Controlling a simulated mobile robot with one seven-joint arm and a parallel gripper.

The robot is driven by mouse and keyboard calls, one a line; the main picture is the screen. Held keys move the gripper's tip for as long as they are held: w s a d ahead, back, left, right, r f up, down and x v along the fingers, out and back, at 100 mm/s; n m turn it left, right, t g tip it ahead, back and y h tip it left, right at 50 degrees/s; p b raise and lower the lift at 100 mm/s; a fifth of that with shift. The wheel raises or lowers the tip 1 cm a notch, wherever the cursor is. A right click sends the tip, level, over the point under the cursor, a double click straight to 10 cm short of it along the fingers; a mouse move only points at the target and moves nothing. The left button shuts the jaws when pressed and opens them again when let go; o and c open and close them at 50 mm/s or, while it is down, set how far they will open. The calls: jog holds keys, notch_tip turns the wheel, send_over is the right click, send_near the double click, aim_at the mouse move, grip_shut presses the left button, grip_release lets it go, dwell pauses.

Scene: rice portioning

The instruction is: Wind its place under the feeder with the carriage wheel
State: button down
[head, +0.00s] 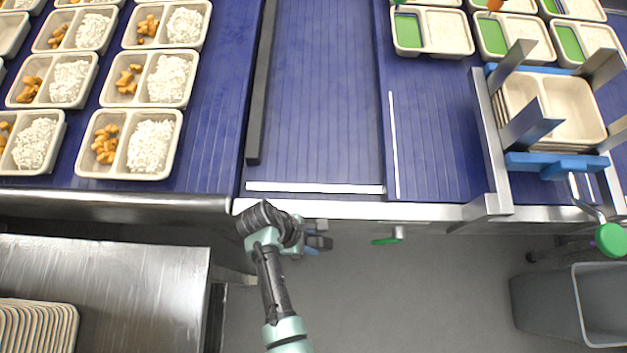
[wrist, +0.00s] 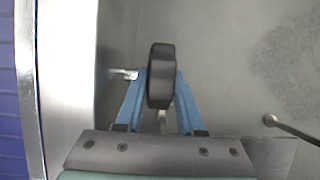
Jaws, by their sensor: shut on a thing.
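My gripper (head: 318,242) is at the front edge of the line in the head view, low in front of the steel rail. In the wrist view its two blue fingers (wrist: 160,88) are shut on a dark round-edged wheel (wrist: 160,62), seen edge-on, which I take as the carriage wheel. A short metal shaft shows at its left, towards the rail. In the head view the wheel is too small and hidden to make out clearly. A feeder-like frame (head: 556,165) with steel uprights and blue bars holds a stack of beige trays (head: 572,105) at the right.
Trays of rice and orange pieces (head: 150,148) fill the left belt; trays with green compartments (head: 435,30) stand at the back right. The middle belt (head: 325,110) is bare. A green-handled lever (head: 388,240), a green knob (head: 610,239) and a grey bin (head: 548,300) are at the front.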

jog(key=c, duration=0.8)
grip_release()
jog(key=v, duration=1.3)
